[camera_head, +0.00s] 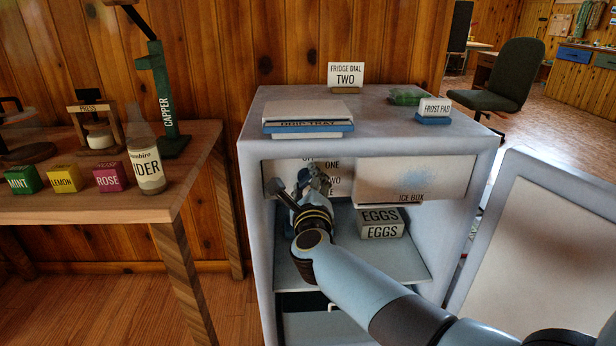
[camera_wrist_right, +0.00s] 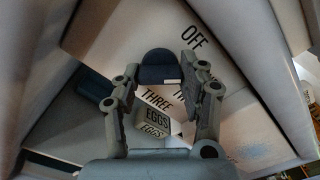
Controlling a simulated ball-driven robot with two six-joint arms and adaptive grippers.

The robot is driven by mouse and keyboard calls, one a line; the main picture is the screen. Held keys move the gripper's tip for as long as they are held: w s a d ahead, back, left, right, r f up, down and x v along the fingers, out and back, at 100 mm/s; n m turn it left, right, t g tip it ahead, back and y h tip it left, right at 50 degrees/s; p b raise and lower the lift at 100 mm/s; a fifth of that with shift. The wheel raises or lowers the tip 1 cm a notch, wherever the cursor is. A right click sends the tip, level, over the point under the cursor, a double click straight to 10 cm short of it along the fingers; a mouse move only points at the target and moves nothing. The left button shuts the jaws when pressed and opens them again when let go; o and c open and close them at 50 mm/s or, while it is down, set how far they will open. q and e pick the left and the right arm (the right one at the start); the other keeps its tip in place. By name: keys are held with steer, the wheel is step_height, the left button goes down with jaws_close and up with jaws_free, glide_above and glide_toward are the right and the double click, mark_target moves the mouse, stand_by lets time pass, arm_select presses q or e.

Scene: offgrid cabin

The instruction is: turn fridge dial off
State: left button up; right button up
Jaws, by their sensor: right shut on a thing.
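The fridge dial (camera_wrist_right: 158,66) is a dark blue knob on a pale panel inside the open fridge (camera_head: 258,200). My right gripper (camera_head: 312,178) reaches into the fridge at the dial panel and hides most of the dial in the head view. In the right wrist view my right gripper's fingers (camera_wrist_right: 160,70) are shut on the dial from both sides. A white mark shows at the knob's lower edge, on the side of THREE and a partly hidden label. OFF is printed on the panel (camera_wrist_right: 205,50), up and right of the knob. My left gripper is not in view.
The ice box (camera_head: 410,180) is right of the dial, with egg boxes (camera_head: 380,222) on the shelf below. The open fridge door (camera_head: 545,250) stands at right. On top are a drip tray (camera_head: 308,127), a fridge dial TWO card (camera_head: 345,73) and a frost pad (camera_head: 408,97).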

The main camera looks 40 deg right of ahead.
steer(key=n+p, duration=0.3)
steer(key=n, duration=0.3)
steer(key=shift+r, duration=0.1)
steer(key=shift+n+p, duration=0.6)
steer(key=shift+n, duration=0.7)
steer(key=shift+f+n, duration=0.2)
steer(key=shift+n, duration=0.1)
steer(key=o, duration=1.2)
steer(key=shift+c, duration=0.2)
steer(key=shift+a, duration=0.1)
steer(key=v, duration=1.2)
